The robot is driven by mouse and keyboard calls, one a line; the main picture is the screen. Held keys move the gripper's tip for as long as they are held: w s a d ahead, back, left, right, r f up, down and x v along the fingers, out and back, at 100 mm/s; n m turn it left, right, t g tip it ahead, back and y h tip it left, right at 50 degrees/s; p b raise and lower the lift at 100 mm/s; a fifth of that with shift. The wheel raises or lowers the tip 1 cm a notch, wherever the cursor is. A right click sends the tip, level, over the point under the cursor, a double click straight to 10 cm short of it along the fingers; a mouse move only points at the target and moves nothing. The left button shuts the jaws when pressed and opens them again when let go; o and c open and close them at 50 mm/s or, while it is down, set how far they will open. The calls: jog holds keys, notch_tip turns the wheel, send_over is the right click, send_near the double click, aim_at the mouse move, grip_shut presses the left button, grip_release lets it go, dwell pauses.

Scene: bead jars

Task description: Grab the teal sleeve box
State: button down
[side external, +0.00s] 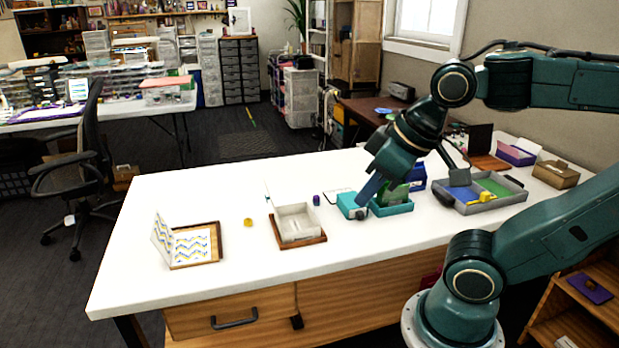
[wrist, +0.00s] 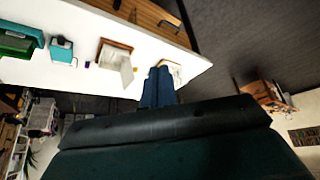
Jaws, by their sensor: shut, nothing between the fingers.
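The teal sleeve box (side external: 350,204) sits on the white table, with a small dark round piece at its front right. It also shows at the upper left of the wrist view (wrist: 62,54), clear of my fingers. My gripper (side external: 367,193) is shut and empty, pointing down and left. In the side view its tips overlap the right edge of the box, but their height above it is hard to tell. In the wrist view my closed fingers (wrist: 158,87) cover part of the folded patterned card instead.
A teal tray (side external: 392,210) with a green item stands just right of the box. A white box on a wooden board (side external: 300,241), a purple piece (side external: 316,200) and a yellow piece (side external: 248,222) lie left. A grey divided tray (side external: 483,206) stands right.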

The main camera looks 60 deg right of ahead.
dwell(0.4)
jog(key=shift+c, duration=1)
grip_release()
jog(key=shift+w, duration=0.1)
